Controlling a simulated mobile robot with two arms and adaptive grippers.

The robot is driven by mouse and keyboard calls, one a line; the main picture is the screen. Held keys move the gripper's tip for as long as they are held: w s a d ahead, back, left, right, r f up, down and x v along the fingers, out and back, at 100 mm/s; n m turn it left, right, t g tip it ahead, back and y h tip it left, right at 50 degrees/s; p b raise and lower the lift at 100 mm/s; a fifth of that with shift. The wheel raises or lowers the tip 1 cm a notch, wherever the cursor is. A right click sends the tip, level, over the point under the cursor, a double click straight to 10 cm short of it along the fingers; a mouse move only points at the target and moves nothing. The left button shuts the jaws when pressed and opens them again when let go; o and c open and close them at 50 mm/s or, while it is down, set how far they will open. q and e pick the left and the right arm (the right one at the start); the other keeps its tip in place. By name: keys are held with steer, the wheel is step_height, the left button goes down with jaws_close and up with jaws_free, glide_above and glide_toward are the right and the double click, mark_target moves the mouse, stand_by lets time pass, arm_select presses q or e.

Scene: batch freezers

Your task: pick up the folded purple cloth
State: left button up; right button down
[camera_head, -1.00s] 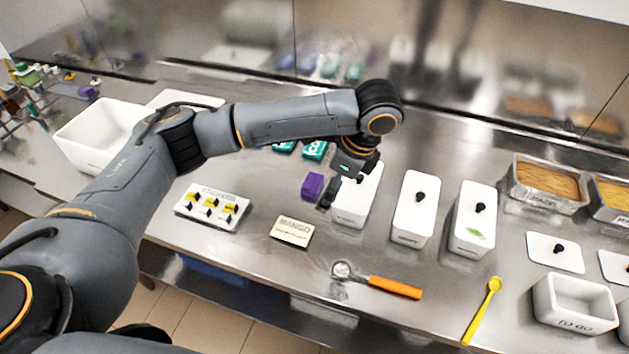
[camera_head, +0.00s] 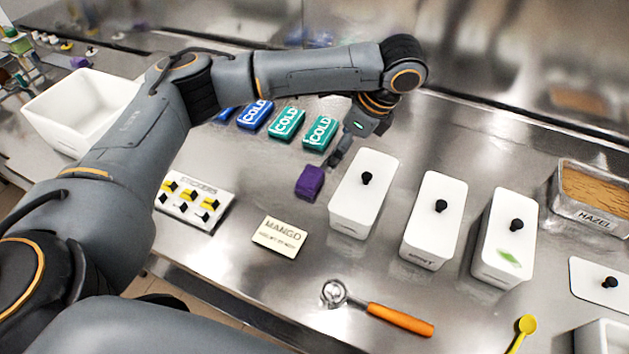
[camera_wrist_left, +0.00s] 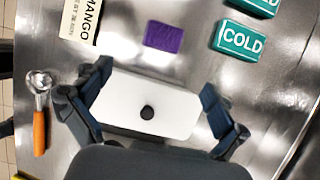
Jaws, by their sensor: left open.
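The folded purple cloth (camera_head: 309,182) lies on the steel counter, left of the nearest white lidded tub (camera_head: 352,212) and below the teal cold packs. In the left wrist view the cloth (camera_wrist_left: 164,37) lies beyond the fingertips, apart from them. My left gripper (camera_head: 338,158) is above the counter, just up and right of the cloth, pointing down. In the left wrist view my left gripper (camera_wrist_left: 155,92) is open and empty, its fingers spread on either side of the white tub's lid (camera_wrist_left: 150,105). My right gripper is not in view.
Teal cold packs (camera_head: 320,133) and blue ones (camera_head: 255,114) lie behind the cloth. A mango card (camera_head: 280,236), a sticker tray (camera_head: 196,201) and an orange-handled scoop (camera_head: 400,319) lie in front. More lidded tubs (camera_head: 434,219) stand to the right. Bare counter surrounds the cloth's front.

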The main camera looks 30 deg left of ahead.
arm_select(q)
steer(key=p, duration=0.1)
glide_above(311, 177)
steer(key=d, duration=0.3)
step_height(311, 177, down, 8)
steer(key=shift+s+r, duration=0.1)
steer(key=shift+r, duration=0.05)
steer(key=x, duration=0.2)
steer(key=p+x, duration=0.1)
steer(key=x, duration=0.1)
steer(key=shift+a+f, duration=0.2)
steer(key=shift+a, duration=0.3)
steer(key=shift+w+a+f, duration=0.1)
steer(key=shift+w+f, duration=0.1)
steer(key=shift+f, duration=0.1)
steer(key=c, duration=1.2)
